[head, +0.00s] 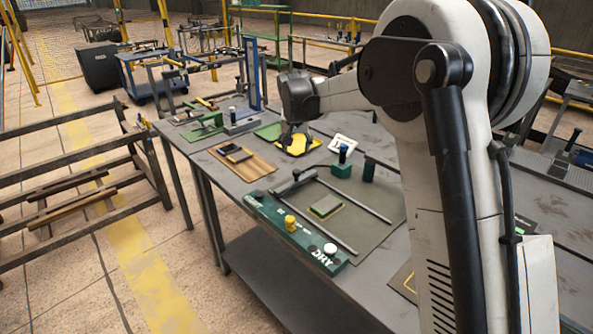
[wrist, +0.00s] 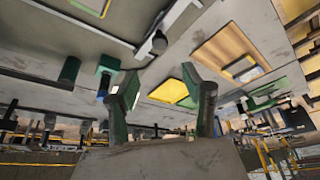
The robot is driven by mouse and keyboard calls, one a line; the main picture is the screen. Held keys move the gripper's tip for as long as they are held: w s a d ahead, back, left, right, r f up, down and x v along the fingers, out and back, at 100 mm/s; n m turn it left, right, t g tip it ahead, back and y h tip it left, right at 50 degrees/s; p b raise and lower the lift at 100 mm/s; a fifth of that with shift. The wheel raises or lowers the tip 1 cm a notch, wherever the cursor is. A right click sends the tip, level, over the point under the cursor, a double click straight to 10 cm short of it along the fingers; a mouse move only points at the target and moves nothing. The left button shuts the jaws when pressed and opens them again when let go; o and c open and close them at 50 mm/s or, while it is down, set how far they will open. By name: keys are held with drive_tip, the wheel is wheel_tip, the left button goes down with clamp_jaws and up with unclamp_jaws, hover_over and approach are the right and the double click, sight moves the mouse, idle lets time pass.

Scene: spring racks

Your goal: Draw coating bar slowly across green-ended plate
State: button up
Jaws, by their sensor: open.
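The plate (head: 326,206), a small grey-green piece with a bright yellow-green edge, lies on a dark green mat between two dark rails. A dark bar with a round grey knob (head: 296,175), which looks like the coating bar, lies across the far end of the rails. It also shows in the wrist view (wrist: 172,28), with part of the plate (wrist: 97,5) at the top edge. My gripper (head: 296,138) is beyond the bar, above a yellow pad (head: 298,146). In the wrist view its two fingers (wrist: 165,97) are apart with nothing held between them.
A green block (head: 290,229) with a yellow and a white knob flanks the mat. A wooden board with a dark piece (head: 240,158) lies left of my gripper. A slatted rack (head: 80,185) is off the table, left.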

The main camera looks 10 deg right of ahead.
sight(297, 170)
drive_tip(key=shift+x, duration=6.9)
clamp_jaws()
